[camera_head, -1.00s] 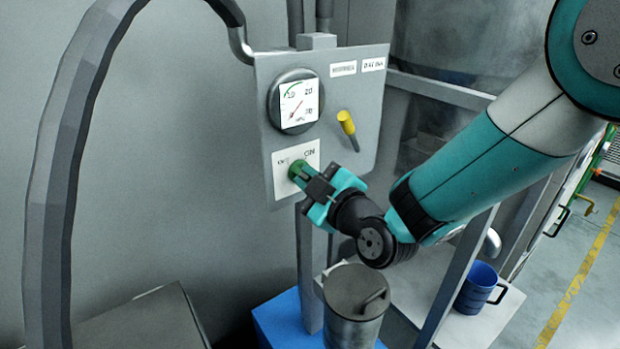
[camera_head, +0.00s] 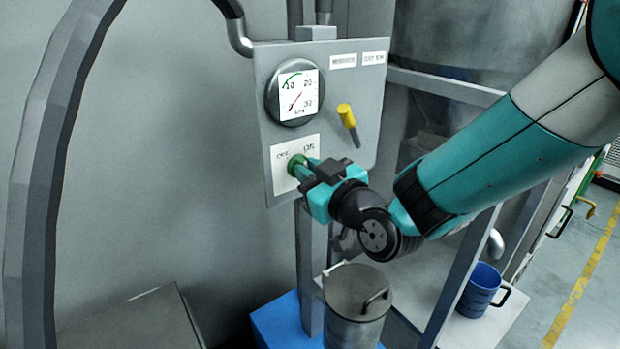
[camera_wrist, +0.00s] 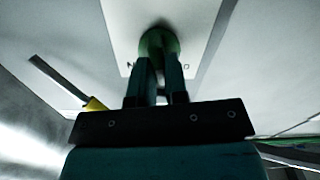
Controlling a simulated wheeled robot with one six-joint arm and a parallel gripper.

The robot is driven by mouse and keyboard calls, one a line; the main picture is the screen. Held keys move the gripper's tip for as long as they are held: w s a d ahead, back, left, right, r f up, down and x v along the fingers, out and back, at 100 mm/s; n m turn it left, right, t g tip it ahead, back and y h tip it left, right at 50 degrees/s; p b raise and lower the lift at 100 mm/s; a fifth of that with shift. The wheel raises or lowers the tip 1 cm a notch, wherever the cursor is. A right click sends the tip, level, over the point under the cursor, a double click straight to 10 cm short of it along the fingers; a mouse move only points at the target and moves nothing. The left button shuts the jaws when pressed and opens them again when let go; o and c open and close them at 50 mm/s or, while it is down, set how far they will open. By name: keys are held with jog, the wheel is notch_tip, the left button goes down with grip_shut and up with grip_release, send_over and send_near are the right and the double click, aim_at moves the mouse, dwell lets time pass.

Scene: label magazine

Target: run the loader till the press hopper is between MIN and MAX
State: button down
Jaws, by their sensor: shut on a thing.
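My gripper (camera_head: 308,168) is shut on the green knob (camera_head: 296,163) of the OFF/ON switch on the grey panel (camera_head: 262,137). In the wrist view the green knob (camera_wrist: 158,42) sits between my two fingers (camera_wrist: 156,82), against the white switch plate (camera_wrist: 118,32). Which way the knob points is hidden by the fingers. Above the switch is a round dial gauge (camera_head: 294,96) with a green arc and a red needle. No hopper with MIN and MAX marks can be made out.
A blue mug (camera_head: 478,291) sits on a pale shelf. A thick grey hose (camera_head: 40,180) arches at left.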

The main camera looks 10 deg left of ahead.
jog(key=m, duration=0.5)
jog(key=m+b, duration=0.1)
jog(key=m, duration=0.5)
jog(key=shift+w+d+f, duration=0.1)
jog(key=shift+w+d, duration=0.05)
jog(key=shift+m, duration=0.4)
jog(key=c, duration=1.1)
grip_release()
jog(key=shift+c, duration=0.2)
